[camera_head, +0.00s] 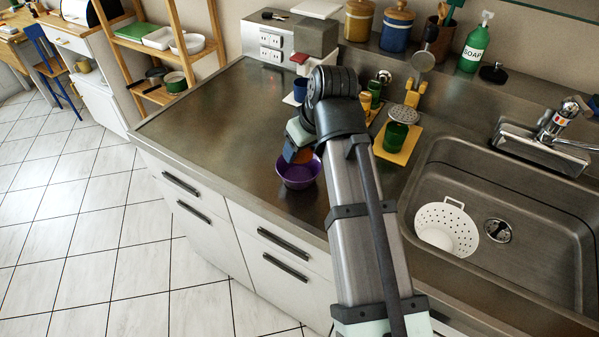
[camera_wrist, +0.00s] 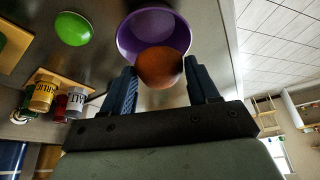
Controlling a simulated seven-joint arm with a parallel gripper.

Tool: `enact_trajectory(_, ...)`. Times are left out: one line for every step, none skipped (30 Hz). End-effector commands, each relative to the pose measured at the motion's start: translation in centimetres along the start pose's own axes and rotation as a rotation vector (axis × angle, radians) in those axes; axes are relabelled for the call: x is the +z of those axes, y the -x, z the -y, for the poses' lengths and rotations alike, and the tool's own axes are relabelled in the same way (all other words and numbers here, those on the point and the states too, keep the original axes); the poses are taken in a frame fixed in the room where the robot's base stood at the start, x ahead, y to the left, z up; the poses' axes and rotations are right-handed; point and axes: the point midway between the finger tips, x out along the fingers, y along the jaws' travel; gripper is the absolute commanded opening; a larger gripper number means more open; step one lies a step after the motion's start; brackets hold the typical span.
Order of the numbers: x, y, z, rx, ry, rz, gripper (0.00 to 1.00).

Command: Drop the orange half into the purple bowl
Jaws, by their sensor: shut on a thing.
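The purple bowl (camera_head: 297,173) stands on the steel counter near its front edge. In the wrist view the bowl (camera_wrist: 126,42) lies just beyond my fingertips. My gripper (camera_wrist: 160,75) is shut on the orange half (camera_wrist: 159,66), which sits between the two blue fingers. In the head view the orange half (camera_head: 299,156) shows as a small orange patch over the bowl's far rim, below my gripper (camera_head: 296,150). It overlaps the bowl in both views. I cannot tell how high it is above the bowl. My arm hides part of the counter to the right.
The sink (camera_head: 500,190) holds a white colander (camera_head: 447,232). A blue mug (camera_head: 300,90) stands behind. Salt and other jars (camera_wrist: 76,101) show in the wrist view. The counter's left part is clear.

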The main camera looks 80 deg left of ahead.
Motion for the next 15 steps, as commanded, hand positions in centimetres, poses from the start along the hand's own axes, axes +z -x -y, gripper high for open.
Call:
enact_trajectory(0.01, -0.04, 0.0, 0.0, 0.0, 0.0, 0.25)
enact_trajectory(0.0, -0.04, -0.01, 0.0, 0.0, 0.0, 0.25)
enact_trajectory(0.0, -0.03, -0.01, 0.0, 0.0, 0.0, 0.25)
enact_trajectory(-0.01, -0.03, -0.01, 0.0, 0.0, 0.0, 0.25)
enact_trajectory(-0.01, -0.03, -0.01, 0.0, 0.0, 0.0, 0.25)
enact_trajectory(-0.01, -0.02, -0.01, 0.0, 0.0, 0.0, 0.25)
enact_trajectory(-0.01, -0.02, -0.01, 0.0, 0.0, 0.0, 0.62)
enact_trajectory(-0.01, -0.02, -0.01, 0.0, 0.0, 0.0, 0.65)
enact_trajectory(-0.01, -0.02, -0.01, 0.0, 0.0, 0.0, 0.69)
enact_trajectory(-0.01, -0.02, -0.01, 0.0, 0.0, 0.0, 0.72)
enact_trajectory(-0.01, -0.02, -0.01, 0.0, 0.0, 0.0, 0.75)
enact_trajectory(-0.01, -0.02, -0.01, 0.0, 0.0, 0.0, 0.79)
enact_trajectory(-0.01, -0.02, -0.01, 0.0, 0.0, 0.0, 0.81)
enact_trajectory(-0.01, -0.02, -0.01, 0.0, 0.0, 0.0, 0.84)
enact_trajectory(-0.01, -0.02, -0.01, 0.0, 0.0, 0.0, 0.88)
